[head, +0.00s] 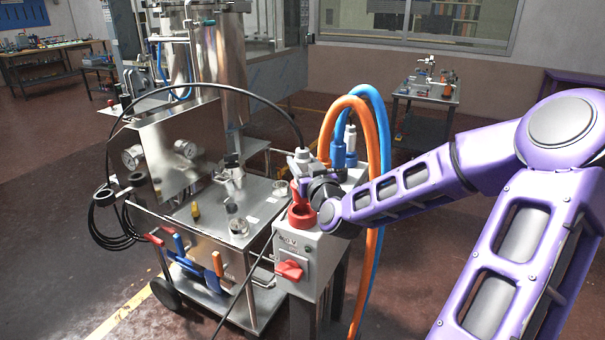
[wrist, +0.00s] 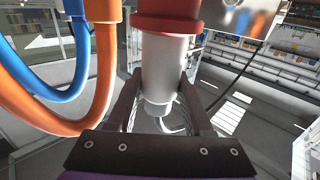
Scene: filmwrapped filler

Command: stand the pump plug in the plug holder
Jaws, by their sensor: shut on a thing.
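The pump plug is a pale grey cylinder with a narrower cable end; it shows in the wrist view (wrist: 166,62) between my fingers and in the head view (head: 302,157) above the grey socket box. My gripper (wrist: 160,80) is shut on its pale body; in the head view my gripper (head: 308,182) is small and partly hidden by my wrist. A red collar (wrist: 168,26) is at the plug's wide end. A red round socket (head: 302,216) sits just below the plug; I cannot tell whether they touch. A dark ring (head: 103,196) on the cart's left side may be the plug holder.
A black cable (head: 200,86) arcs from the plug over the steel cart (head: 262,210). Orange (head: 372,140) and blue (head: 385,130) hoses rise beside my wrist. The socket box (head: 318,255) has a red switch (head: 290,270). Open floor lies left of the cart.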

